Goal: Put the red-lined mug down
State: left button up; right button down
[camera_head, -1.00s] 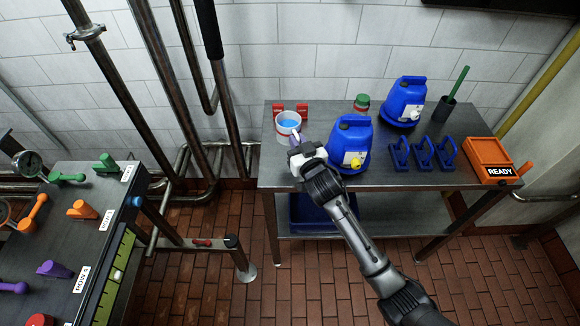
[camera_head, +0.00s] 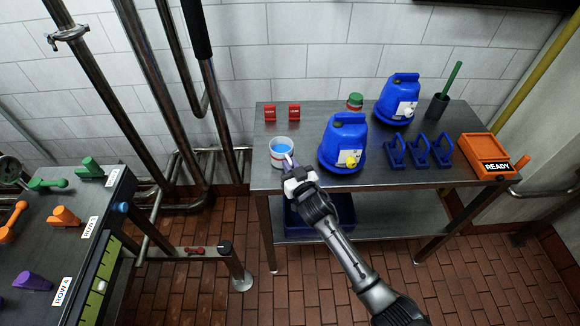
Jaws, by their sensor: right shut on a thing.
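A white mug (camera_head: 282,152) stands out at the left end of the steel table (camera_head: 385,178). Its inside looks blue, and I see no red lining on it. My right gripper (camera_head: 289,163) reaches it from the front right and is shut at its near right side, seemingly on the handle, which the fingers hide. The mug is upright. I cannot tell whether its base touches the tabletop or is slightly above it. My left gripper is not in view.
Two red blocks (camera_head: 270,114) lie behind the mug. A blue jug (camera_head: 344,142) stands close to its right, with another jug (camera_head: 398,99) behind. Blue-handled tools (camera_head: 419,150), a green-lidded jar (camera_head: 355,101) and an orange READY box (camera_head: 486,155) are further right. A valve bench (camera_head: 85,220) is left.

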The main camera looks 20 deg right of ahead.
jog(key=shift+r, duration=0.1)
jog(key=shift+f, duration=0.25)
jog(key=c, duration=1.2)
grip_release()
jog(key=shift+r, duration=0.25)
jog(key=shift+s, duration=0.25)
jog(key=s+p, duration=0.2)
jog(key=s, duration=0.9)
jog(key=shift+s, duration=0.25)
